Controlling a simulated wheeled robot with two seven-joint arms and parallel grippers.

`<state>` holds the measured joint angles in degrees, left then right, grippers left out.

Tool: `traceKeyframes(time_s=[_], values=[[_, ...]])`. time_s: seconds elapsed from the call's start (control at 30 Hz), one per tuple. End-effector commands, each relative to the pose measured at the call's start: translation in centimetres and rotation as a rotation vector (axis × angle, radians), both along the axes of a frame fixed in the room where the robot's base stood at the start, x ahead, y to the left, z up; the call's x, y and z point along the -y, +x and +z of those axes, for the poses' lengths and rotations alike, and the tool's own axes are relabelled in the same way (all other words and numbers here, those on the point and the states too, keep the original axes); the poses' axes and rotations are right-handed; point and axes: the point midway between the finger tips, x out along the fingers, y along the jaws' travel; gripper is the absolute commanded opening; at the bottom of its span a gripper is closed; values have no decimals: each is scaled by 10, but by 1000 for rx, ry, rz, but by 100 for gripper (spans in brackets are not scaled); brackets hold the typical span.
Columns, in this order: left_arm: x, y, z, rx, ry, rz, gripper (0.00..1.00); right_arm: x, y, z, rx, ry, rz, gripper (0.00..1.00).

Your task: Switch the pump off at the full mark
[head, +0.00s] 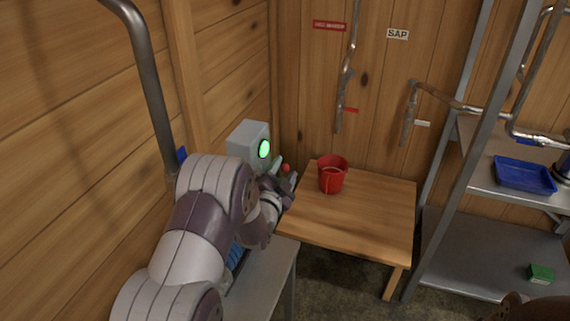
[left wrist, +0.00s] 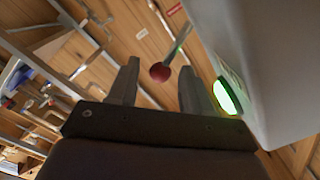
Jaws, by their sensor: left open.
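The pump's switch box looks to be the grey box (head: 246,139) at the left wall, with a lit green lamp (head: 264,149) on its face. A lever with a red ball knob (head: 286,167) sticks out beside it. The left wrist view shows the box (left wrist: 262,60), the glowing lamp (left wrist: 224,95) and the red knob (left wrist: 160,72). My left gripper (head: 284,177) is open, close to the lever. In the left wrist view the knob appears between its fingers; I cannot tell if they touch it. My right gripper is not in view. No full mark is readable.
A red bucket (head: 332,176) stands on a wooden table (head: 350,222) right of the gripper. Pipes hang on the back wall near a SAP label (head: 397,34). A metal rack at right holds a blue tray (head: 524,176) and a green box (head: 540,273).

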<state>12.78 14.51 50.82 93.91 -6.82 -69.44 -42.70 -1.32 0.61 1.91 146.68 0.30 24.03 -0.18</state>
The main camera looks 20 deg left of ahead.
Motion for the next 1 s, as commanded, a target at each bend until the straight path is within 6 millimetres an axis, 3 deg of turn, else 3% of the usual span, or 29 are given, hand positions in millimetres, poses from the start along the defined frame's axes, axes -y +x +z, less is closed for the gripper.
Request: traceKeyframes(time_s=[0.2,0.47,0.57,0.63,0.87,1.0], values=[[-2,18,0,-1,-1,0,49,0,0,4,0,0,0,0],[-2,19,-1,-1,-1,0,49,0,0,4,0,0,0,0],[-2,19,-1,-1,-1,0,23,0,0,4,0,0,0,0],[-2,19,-1,-1,-1,0,1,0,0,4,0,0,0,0],[-2,20,-2,-1,3,1,0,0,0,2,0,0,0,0],[-2,28,-6,-1,31,1,0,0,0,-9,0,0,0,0]])
